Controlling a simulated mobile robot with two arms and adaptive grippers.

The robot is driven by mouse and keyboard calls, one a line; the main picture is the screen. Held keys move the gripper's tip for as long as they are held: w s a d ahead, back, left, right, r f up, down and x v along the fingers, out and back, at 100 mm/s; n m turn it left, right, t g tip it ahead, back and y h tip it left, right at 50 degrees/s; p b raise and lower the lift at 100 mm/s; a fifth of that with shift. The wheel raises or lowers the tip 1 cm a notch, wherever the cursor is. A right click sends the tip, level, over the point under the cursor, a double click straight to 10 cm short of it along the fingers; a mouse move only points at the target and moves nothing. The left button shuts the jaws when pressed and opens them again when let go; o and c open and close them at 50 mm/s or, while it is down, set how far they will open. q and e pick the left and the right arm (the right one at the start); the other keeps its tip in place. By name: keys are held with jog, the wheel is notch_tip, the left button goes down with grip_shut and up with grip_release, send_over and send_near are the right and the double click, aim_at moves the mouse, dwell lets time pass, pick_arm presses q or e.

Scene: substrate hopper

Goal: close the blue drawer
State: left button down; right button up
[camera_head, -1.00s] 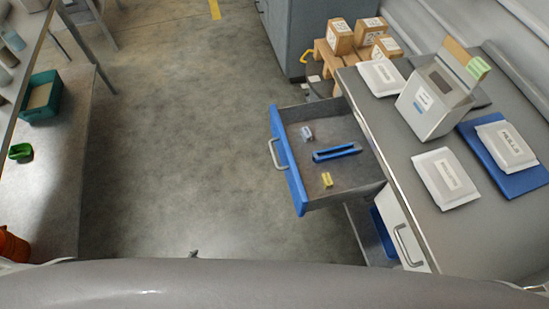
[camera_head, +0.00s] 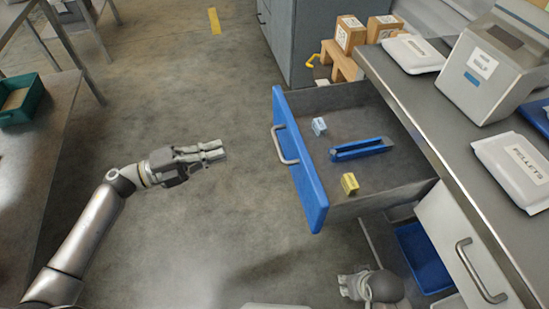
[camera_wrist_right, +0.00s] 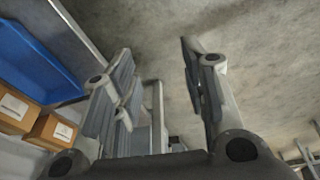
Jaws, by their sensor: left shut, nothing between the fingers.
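The blue drawer (camera_head: 302,160) is pulled out from the counter on the right in the head view. Its metal handle (camera_head: 281,146) is on the blue front, facing left. My left gripper (camera_head: 222,150) is shut and empty, left of the handle with a clear gap between them. My right gripper (camera_head: 346,284) is low in the head view, below the drawer and apart from it. In the right wrist view it (camera_wrist_right: 155,70) is open, with nothing between its fingers. Inside the drawer lie a blue tray-like piece (camera_head: 360,149), a yellow block (camera_head: 349,184) and a pale blue block (camera_head: 319,126).
The counter (camera_head: 400,90) holds a grey box (camera_head: 490,65) and white packets, one marked pellets (camera_head: 515,168). Below is a white drawer front (camera_head: 455,230) with a handle, beside a blue bin (camera_head: 425,258). Open floor (camera_head: 190,95) lies left of the drawer.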

pick_arm(q)
jog(key=s+m+g, duration=0.1)
jog(key=m+g, duration=0.1)
send_near(286, 143)
jog(key=x, duration=0.6)
jog(key=shift+s+d+r+b, duration=0.1)
jog(key=shift+s+d+b, duration=0.15)
jog(key=shift+b, duration=0.15)
jog(key=shift+w+d, duration=0.15)
jog(key=shift+d, duration=0.25)
pick_arm(e)
jog(key=shift+w+r, duration=0.25)
jog(key=shift+r, duration=0.55)
pick_arm(q)
jog(key=shift+w, duration=0.1)
